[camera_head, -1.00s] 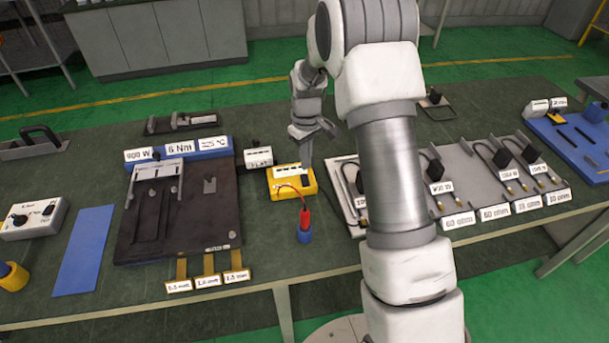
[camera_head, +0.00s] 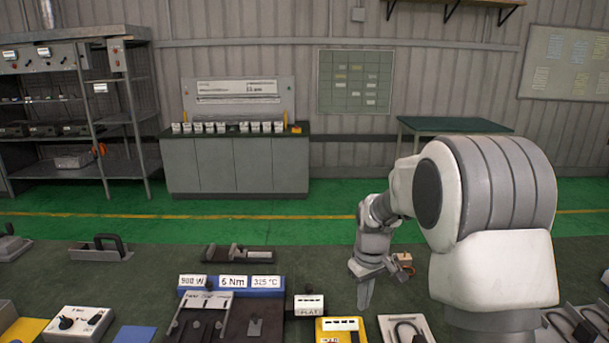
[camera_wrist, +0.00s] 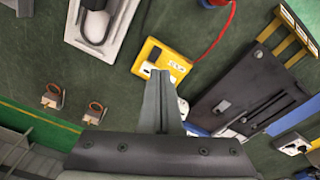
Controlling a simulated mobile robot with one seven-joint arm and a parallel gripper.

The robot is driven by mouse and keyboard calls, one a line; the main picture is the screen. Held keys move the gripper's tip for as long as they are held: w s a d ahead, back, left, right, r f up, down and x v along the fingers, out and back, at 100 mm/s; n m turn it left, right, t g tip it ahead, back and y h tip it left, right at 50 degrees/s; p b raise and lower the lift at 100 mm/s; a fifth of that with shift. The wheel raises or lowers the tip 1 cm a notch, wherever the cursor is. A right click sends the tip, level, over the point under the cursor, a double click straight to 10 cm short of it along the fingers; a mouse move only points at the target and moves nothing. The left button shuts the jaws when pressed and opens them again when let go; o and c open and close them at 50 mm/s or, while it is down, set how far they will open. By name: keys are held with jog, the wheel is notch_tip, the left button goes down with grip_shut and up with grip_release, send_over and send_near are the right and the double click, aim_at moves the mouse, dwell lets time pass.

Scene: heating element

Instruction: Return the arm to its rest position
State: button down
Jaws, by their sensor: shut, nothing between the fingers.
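My gripper (camera_head: 366,291) is above the workbench in the head view, right of the centre, with its fingers pointing down. It stands over the area behind the yellow box (camera_head: 341,331). In the wrist view my gripper (camera_wrist: 160,76) shows its fingers together, with nothing held. The yellow box also shows beyond the fingertips in the wrist view (camera_wrist: 161,60), apart from them. My arm is bent, and its large white elbow and upper link fill the right side of the head view.
A dark fixture plate (camera_head: 255,326) with value labels lies left of my gripper. A toggle-clamp block (camera_head: 101,249) and a white control box (camera_head: 78,324) stand at the left. A grey cabinet (camera_head: 238,165) stands far behind. The bench (camera_head: 150,275) is clear in places between the fixtures.

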jog(key=s+r+m+t, duration=0.2)
jog(key=s+r+m, duration=0.1)
jog(key=s+r, duration=1.1)
jog(key=s+r+m+t, duration=0.2)
jog(key=s, duration=1.1)
jog(key=shift+s+r+t, duration=0.35)
jog(key=shift+r+t, duration=0.05)
